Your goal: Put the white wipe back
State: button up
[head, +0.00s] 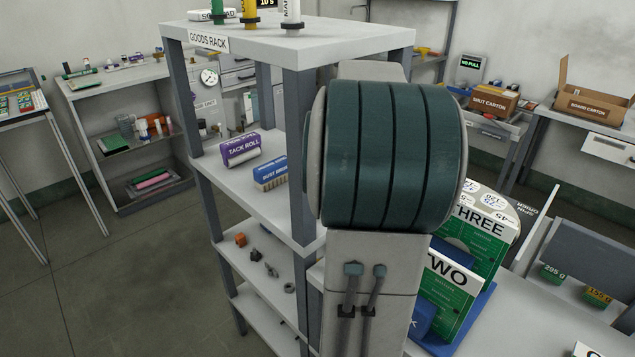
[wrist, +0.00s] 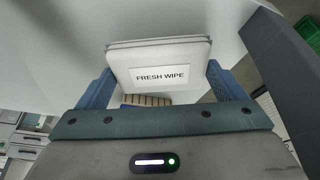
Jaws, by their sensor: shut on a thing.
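The white wipe (wrist: 158,53) is a flat white pack labelled FRESH WIPE. In the wrist view it sits between the two blue fingers of my gripper (wrist: 160,88), which is shut on it. A broad pale surface lies behind it; I cannot tell whether the pack touches that surface. In the head view my arm hides the gripper and the wipe. The goods rack (head: 350,42) stands at the centre, with a purple tack roll (head: 240,149) and a blue dust brush (head: 270,174) on its upper inner shelf.
My arm stands close to the rack's right post (head: 299,150). Green boxes marked TWO (head: 447,300) and THREE (head: 478,243) stand at the right. Several small parts lie on a lower rack shelf (head: 283,312). Cartons (head: 592,106) stand at the back right. Floor is clear at left.

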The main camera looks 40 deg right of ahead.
jog(key=shift+w+r+g, duration=0.1)
jog(key=shift+w+g, duration=0.1)
jog(key=shift+g, duration=0.1)
jog(key=shift+s+f, duration=0.1)
jog(key=shift+f, duration=0.8)
jog(key=shift+f, duration=0.15)
jog(key=o, duration=0.6)
